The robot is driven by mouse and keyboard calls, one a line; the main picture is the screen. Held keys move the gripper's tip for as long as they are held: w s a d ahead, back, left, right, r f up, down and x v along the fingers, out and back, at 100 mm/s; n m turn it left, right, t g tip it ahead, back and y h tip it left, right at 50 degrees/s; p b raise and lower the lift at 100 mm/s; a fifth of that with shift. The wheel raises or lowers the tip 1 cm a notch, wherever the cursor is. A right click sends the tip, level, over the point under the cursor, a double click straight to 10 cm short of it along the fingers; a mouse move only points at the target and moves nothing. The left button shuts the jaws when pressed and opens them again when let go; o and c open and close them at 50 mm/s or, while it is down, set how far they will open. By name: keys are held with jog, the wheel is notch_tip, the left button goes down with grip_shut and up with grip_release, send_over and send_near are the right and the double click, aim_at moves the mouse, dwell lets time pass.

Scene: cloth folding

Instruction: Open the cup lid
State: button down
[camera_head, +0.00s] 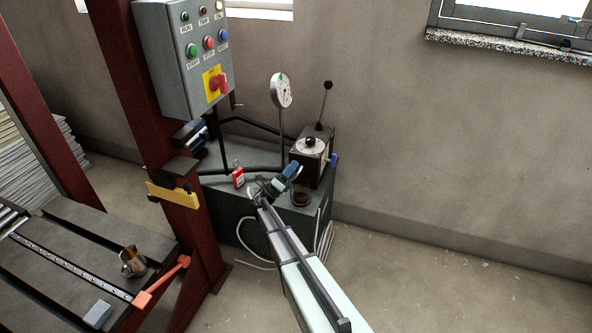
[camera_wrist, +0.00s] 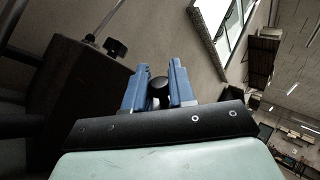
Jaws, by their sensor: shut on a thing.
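A small dark glass cup (camera_head: 301,195) with brownish contents stands near the front right of the grey cabinet. My gripper (camera_head: 294,168) is above and just left of the cup, its blue fingers tilted toward the upper right. In the wrist view, my gripper (camera_wrist: 160,70) has its blue fingers closed around a dark round piece (camera_wrist: 158,85), which looks like the cup lid's knob. The rest of that piece is hidden by the fingers and the gripper body. The cup does not show clearly in the wrist view.
The cabinet top (camera_head: 232,150) also bears a red-and-white bottle (camera_head: 238,178), a dial gauge (camera_head: 281,92) and a dark box with a lever (camera_head: 317,152), close behind my gripper. A red post (camera_head: 150,100) stands left. Floor at right is open.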

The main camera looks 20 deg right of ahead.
jog(key=shift+w+a+f+n+t+y, duration=0.1)
jog(key=shift+w+a+n+t+y, duration=0.5)
jog(key=shift+n+t, duration=1.55)
jog(key=shift+w+a+f+n+t+y, duration=0.25)
jog(key=shift+n+t+y, duration=0.55)
jog(key=shift+n+t, duration=1.3)
jog(key=shift+w+a+n+t+y, duration=0.35)
jog(key=shift+a+n+t+y, duration=0.25)
jog(key=shift+n+t, duration=1.5)
jog(key=shift+n+g, duration=0.35)
jog(key=shift+n, duration=0.4)
jog(key=c, duration=1.1)
grip_release()
jog(key=shift+d, duration=0.1)
jog(key=shift+o, duration=0.2)
jog(key=shift+f, duration=0.15)
jog(key=v, duration=1.3)
jog(key=shift+s+a, duration=0.25)
jog(key=shift+a, duration=0.05)
jog(key=shift+f, duration=0.1)
